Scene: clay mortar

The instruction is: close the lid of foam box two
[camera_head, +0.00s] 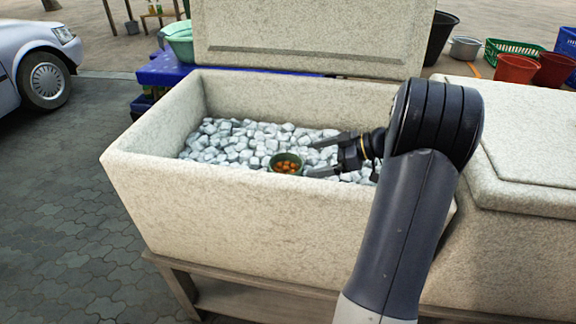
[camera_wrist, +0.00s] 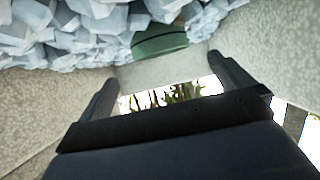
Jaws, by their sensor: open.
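An open foam box (camera_head: 215,205) with pale speckled walls stands in front of me, full of ice chunks (camera_head: 222,140). Its lid (camera_head: 305,35) stands raised, upright at the box's back edge. No label shows which box is number two. A small green bowl (camera_head: 286,164) of orange pieces sits on the ice; its green side also shows in the wrist view (camera_wrist: 160,42). My gripper (camera_head: 315,158) is inside the box opening, just right of the bowl, with its fingers apart and nothing between them. It also shows in the wrist view (camera_wrist: 180,75).
A second foam box with its lid shut (camera_head: 525,135) stands at the right. Red buckets (camera_head: 516,68), a green basket (camera_head: 512,50) and a metal pot (camera_head: 464,47) are behind it. A parked car (camera_head: 40,60) is at the left. The paving at the left front is clear.

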